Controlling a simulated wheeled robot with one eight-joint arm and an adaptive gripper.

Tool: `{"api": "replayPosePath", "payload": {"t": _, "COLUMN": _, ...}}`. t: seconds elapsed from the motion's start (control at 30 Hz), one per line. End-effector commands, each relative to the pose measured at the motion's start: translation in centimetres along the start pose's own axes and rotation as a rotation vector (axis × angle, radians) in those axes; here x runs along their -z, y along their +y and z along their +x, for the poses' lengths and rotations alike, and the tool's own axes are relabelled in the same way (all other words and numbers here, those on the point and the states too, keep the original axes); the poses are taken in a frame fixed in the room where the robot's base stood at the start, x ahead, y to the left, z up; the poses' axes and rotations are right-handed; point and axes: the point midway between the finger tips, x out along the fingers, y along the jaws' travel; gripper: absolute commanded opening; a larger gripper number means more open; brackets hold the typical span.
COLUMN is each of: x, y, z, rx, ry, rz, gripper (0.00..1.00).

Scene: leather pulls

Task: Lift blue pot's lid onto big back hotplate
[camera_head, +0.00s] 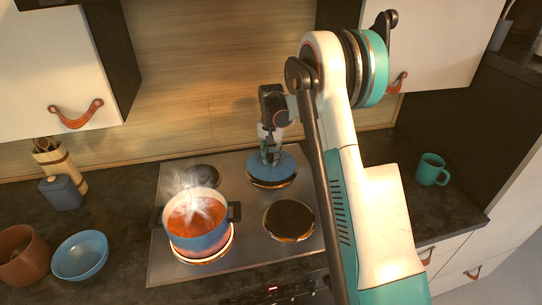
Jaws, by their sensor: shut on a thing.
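The blue pot (197,232) stands open on the front left hotplate, with orange-red food inside and steam rising from it. The blue lid (286,166) is at the big back hotplate (272,187), at the back right of the hob. It covers most of that hotplate and looks about level. I cannot tell whether it rests on the plate or hovers just above it. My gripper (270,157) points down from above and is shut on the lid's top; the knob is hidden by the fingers.
The front right hotplate (289,220) and smaller back left hotplate (203,174) are bare. A blue bowl (80,256), brown pot (22,256), blue canister (61,193) and utensil holder (60,166) stand left. A teal mug (432,170) stands right. Cupboards hang above.

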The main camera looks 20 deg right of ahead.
Motion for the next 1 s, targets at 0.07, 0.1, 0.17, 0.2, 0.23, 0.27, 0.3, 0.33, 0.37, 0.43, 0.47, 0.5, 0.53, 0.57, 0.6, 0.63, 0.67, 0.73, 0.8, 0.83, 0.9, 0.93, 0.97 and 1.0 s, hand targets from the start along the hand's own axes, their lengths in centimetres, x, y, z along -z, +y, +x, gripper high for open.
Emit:
{"api": "replayPosePath", "payload": {"t": 0.07, "x": 0.0, "y": 0.0, "z": -0.1, "rx": 0.000, "ry": 0.000, "rz": 0.000, "gripper": 0.00}}
{"api": "replayPosePath", "payload": {"t": 0.1, "x": 0.0, "y": 0.0, "z": -0.1, "rx": 0.000, "ry": 0.000, "rz": 0.000, "gripper": 0.00}}
{"api": "replayPosePath", "payload": {"t": 0.17, "x": 0.0, "y": 0.0, "z": -0.1, "rx": 0.000, "ry": 0.000, "rz": 0.000, "gripper": 0.28}}
{"api": "replayPosePath", "payload": {"t": 0.2, "x": 0.0, "y": 0.0, "z": -0.1, "rx": 0.000, "ry": 0.000, "rz": 0.000, "gripper": 0.38}}
{"api": "replayPosePath", "payload": {"t": 0.23, "x": 0.0, "y": 0.0, "z": -0.1, "rx": 0.000, "ry": 0.000, "rz": 0.000, "gripper": 0.44}}
{"api": "replayPosePath", "payload": {"t": 0.27, "x": 0.0, "y": 0.0, "z": -0.1, "rx": 0.000, "ry": 0.000, "rz": 0.000, "gripper": 0.50}}
{"api": "replayPosePath", "payload": {"t": 0.3, "x": 0.0, "y": 0.0, "z": -0.1, "rx": 0.000, "ry": 0.000, "rz": 0.000, "gripper": 0.50}}
{"api": "replayPosePath", "payload": {"t": 0.33, "x": 0.0, "y": 0.0, "z": -0.1, "rx": 0.000, "ry": 0.000, "rz": 0.000, "gripper": 0.50}}
{"api": "replayPosePath", "payload": {"t": 0.37, "x": 0.0, "y": 0.0, "z": -0.1, "rx": 0.000, "ry": 0.000, "rz": 0.000, "gripper": 0.50}}
{"api": "replayPosePath", "payload": {"t": 0.43, "x": 0.0, "y": 0.0, "z": -0.1, "rx": 0.000, "ry": 0.000, "rz": 0.000, "gripper": 0.50}}
{"api": "replayPosePath", "payload": {"t": 0.47, "x": 0.0, "y": 0.0, "z": -0.1, "rx": 0.000, "ry": 0.000, "rz": 0.000, "gripper": 0.50}}
{"api": "replayPosePath", "payload": {"t": 0.5, "x": 0.0, "y": 0.0, "z": -0.1, "rx": 0.000, "ry": 0.000, "rz": 0.000, "gripper": 0.50}}
{"api": "replayPosePath", "payload": {"t": 0.53, "x": 0.0, "y": 0.0, "z": -0.1, "rx": 0.000, "ry": 0.000, "rz": 0.000, "gripper": 0.50}}
{"api": "replayPosePath", "payload": {"t": 0.57, "x": 0.0, "y": 0.0, "z": -0.1, "rx": 0.000, "ry": 0.000, "rz": 0.000, "gripper": 0.50}}
{"api": "replayPosePath", "payload": {"t": 0.6, "x": 0.0, "y": 0.0, "z": -0.1, "rx": 0.000, "ry": 0.000, "rz": 0.000, "gripper": 0.50}}
{"api": "replayPosePath", "payload": {"t": 0.63, "x": 0.0, "y": 0.0, "z": -0.2, "rx": 0.000, "ry": 0.000, "rz": 0.000, "gripper": 0.50}}
{"api": "replayPosePath", "payload": {"t": 0.67, "x": 0.0, "y": 0.0, "z": -0.3, "rx": 0.000, "ry": 0.000, "rz": 0.000, "gripper": 0.50}}
{"api": "replayPosePath", "payload": {"t": 0.73, "x": 0.0, "y": 0.0, "z": -0.6, "rx": 0.000, "ry": 0.000, "rz": 0.000, "gripper": 0.50}}
{"api": "replayPosePath", "payload": {"t": 0.8, "x": 0.0, "y": 0.0, "z": -1.1, "rx": 0.000, "ry": 0.000, "rz": 0.000, "gripper": 0.50}}
{"api": "replayPosePath", "payload": {"t": 0.83, "x": 0.0, "y": 0.0, "z": -1.3, "rx": 0.000, "ry": 0.000, "rz": 0.000, "gripper": 0.50}}
{"api": "replayPosePath", "payload": {"t": 0.9, "x": 0.0, "y": 0.0, "z": -1.8, "rx": 0.000, "ry": 0.000, "rz": 0.000, "gripper": 0.50}}
{"api": "replayPosePath", "payload": {"t": 0.93, "x": 0.0, "y": 0.0, "z": -2.0, "rx": 0.000, "ry": 0.000, "rz": 0.000, "gripper": 0.50}}
{"api": "replayPosePath", "payload": {"t": 0.97, "x": 0.0, "y": 0.0, "z": -2.3, "rx": 0.000, "ry": 0.000, "rz": 0.000, "gripper": 0.50}}
{"api": "replayPosePath", "payload": {"t": 1.0, "x": 0.0, "y": 0.0, "z": -2.5, "rx": 0.000, "ry": 0.000, "rz": 0.000, "gripper": 0.50}}
